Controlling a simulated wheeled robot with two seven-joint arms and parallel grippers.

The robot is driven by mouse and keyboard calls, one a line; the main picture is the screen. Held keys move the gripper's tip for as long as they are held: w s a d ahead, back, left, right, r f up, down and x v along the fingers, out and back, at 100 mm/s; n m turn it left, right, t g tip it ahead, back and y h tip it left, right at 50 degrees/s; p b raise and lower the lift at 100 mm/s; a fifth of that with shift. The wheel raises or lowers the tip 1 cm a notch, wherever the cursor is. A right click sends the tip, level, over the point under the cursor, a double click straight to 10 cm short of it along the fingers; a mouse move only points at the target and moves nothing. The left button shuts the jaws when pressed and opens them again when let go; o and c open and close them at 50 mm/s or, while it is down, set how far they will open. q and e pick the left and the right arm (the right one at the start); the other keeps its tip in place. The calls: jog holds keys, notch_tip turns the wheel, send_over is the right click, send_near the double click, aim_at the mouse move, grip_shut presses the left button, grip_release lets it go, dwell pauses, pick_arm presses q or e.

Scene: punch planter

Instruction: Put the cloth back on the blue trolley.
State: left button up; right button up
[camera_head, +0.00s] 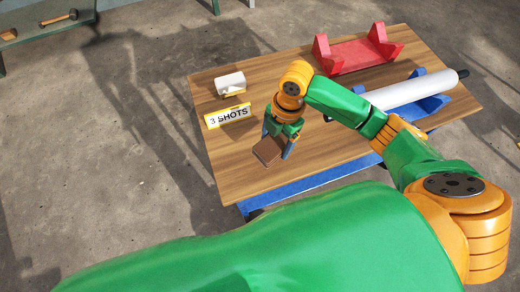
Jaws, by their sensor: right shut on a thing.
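The blue trolley (225,172) has a wooden top and a blue frame that shows under its near edge. My right gripper (277,145) points down over the near left part of the top. It is shut on a small brown, flat, squarish piece (267,151), which looks like the folded cloth. The piece is tilted, and I cannot tell whether it touches the top. My left gripper is not in view.
A "3 SHOTS" sign (228,116) and a small white block (230,83) stand at the left. An empty red cradle (358,54) is at the back. A white roller (409,91) lies on a blue cradle (433,104) at the right.

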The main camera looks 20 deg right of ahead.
aim_at(266, 136)
jog(key=a+f, duration=0.1)
jog(key=w+a+f, duration=0.1)
jog(key=f, duration=0.1)
jog(key=w+a+f, duration=0.1)
jog(key=shift+a+f+b, duration=0.15)
jog(key=shift+f+b, duration=0.1)
jog(key=shift+b, duration=0.15)
notch_tip(266, 136, down, 3)
jog(key=shift+r, duration=0.1)
jog(key=shift+s+f, duration=0.1)
jog(key=shift+f, duration=0.1)
jog(key=o, duration=1.1)
jog(key=shift+o, duration=0.2)
jog(key=r, duration=0.4)
jog(key=d+r+p, duration=0.1)
jog(key=r, duration=0.3)
jog(key=d+r, duration=0.1)
jog(key=r, duration=0.3)
jog(key=shift+w+r+p, duration=0.15)
jog(key=shift+w+p, duration=0.2)
jog(key=shift+w, duration=0.05)
